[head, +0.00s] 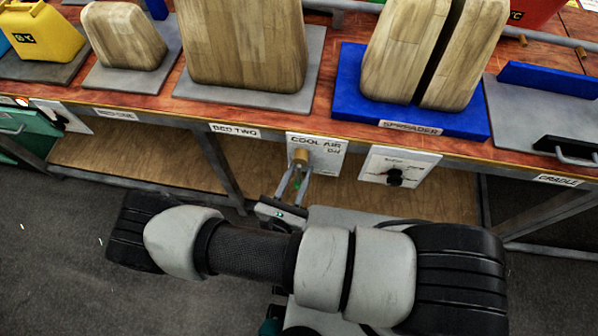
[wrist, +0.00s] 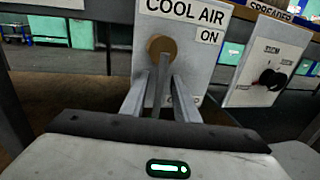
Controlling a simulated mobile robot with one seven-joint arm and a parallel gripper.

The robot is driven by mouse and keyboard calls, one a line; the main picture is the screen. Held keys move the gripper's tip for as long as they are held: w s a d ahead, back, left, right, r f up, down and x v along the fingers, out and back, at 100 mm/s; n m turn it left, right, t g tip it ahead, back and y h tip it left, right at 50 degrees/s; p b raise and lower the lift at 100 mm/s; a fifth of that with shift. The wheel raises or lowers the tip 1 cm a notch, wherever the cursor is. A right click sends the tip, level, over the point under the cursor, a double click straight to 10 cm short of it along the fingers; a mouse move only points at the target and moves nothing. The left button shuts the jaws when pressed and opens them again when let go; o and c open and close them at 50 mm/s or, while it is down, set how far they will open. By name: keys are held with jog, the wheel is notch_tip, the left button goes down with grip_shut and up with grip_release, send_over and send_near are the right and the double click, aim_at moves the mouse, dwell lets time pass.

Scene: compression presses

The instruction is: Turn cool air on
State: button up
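The cool air panel (head: 327,150) is a white plate on the bench's front edge, lettered COOL AIR. In the wrist view the panel (wrist: 200,60) carries the word ON at its right. A round brown knob (wrist: 161,46) sits on it, and a thin grey bar points down from the knob. The knob also shows in the head view (head: 299,157). My gripper (head: 294,172) is at the panel just below the knob. In the wrist view my gripper's (wrist: 160,82) fingers stand apart, one on each side of the bar. Whether either finger touches it I cannot tell.
A second white panel with a black dial (head: 394,177) is close to the right, under the SPREADER label (head: 410,128). Wooden blocks (head: 245,45) stand on the bench above. A bench leg (head: 220,165) is to the left. The floor (head: 60,230) at left is clear.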

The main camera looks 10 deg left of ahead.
grip_shut()
jog(key=shift+d+n, duration=0.15)
jog(key=shift+n, duration=0.15)
jog(key=n+b, duration=0.1)
jog(key=d+n+b, duration=0.1)
jog(key=shift+n+t, duration=0.3)
jog(key=shift+n, duration=0.1)
jog(key=n, duration=0.1)
jog(key=d+n+b, duration=0.1)
jog(key=n, duration=0.1)
jog(key=r+n+t, duration=0.1)
jog(key=shift+d+n, duration=0.4)
jog(key=n, duration=0.1)
jog(key=r+n+y, duration=0.1)
jog(key=n, duration=0.1)
jog(key=d+n+b, duration=0.1)
jog(key=n, duration=0.1)
jog(key=shift+r+t+y, duration=0.25)
jog(key=shift+t+y, duration=0.05)
jog(key=shift+t, duration=0.1)
jog(key=shift+d+r+n+y, duration=0.1)
jog(key=shift+r+n+y, duration=0.25)
jog(key=shift+n, duration=0.8)
jog(key=shift+d+r+n+y, duration=0.15)
jog(key=shift+r+n+y, duration=0.2)
jog(key=shift+n, duration=0.85)
jog(key=shift+d+r+n+y, duration=0.15)
jog(key=shift+r+n, duration=0.25)
jog(key=shift+n, duration=0.75)
jog(key=shift+a, duration=0.1)
